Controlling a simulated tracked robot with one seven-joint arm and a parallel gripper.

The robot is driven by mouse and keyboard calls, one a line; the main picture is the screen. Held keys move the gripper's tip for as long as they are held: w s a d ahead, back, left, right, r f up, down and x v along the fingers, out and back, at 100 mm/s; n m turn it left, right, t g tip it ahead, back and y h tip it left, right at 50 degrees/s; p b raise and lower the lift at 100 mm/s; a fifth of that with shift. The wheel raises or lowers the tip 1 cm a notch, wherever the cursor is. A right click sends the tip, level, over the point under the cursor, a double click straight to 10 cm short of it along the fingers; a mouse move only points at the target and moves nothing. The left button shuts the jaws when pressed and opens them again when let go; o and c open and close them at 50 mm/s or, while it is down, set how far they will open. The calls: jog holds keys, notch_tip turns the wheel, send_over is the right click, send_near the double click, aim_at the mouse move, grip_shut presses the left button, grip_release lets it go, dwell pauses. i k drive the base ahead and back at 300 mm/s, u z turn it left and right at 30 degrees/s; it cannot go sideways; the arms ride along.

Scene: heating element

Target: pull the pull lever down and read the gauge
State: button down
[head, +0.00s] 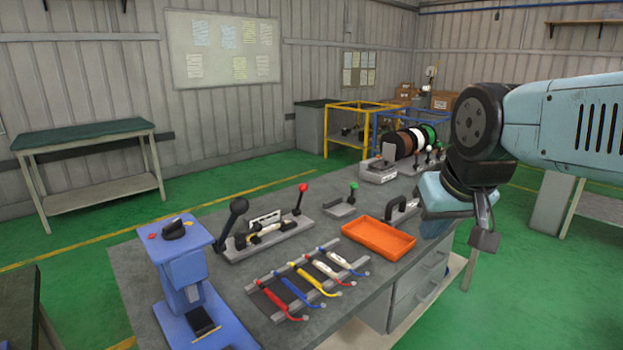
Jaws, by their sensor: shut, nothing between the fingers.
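Several levers stand on the grey workbench (225,283); I cannot tell which is the pull lever. A lever with a black knob (238,206) and one with a red knob (302,188) rise from a grey base plate at the back left. A lever with a green knob (353,187) stands right of them. I cannot make out a gauge. My gripper (484,242) is shut and empty, pointing down at the right, apart from the levers. It looks to be beyond the bench's right edge.
An orange tray (379,239) lies mid-bench. A rack of coloured-handled tools (308,282) lies in front. A blue stand (182,265) fills the left end. Cable spools (408,142) and more small levers sit at the far end.

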aim_at(302, 188)
jog(key=u, duration=0.15)
jog(key=i, duration=0.9)
jog(key=z, duration=0.05)
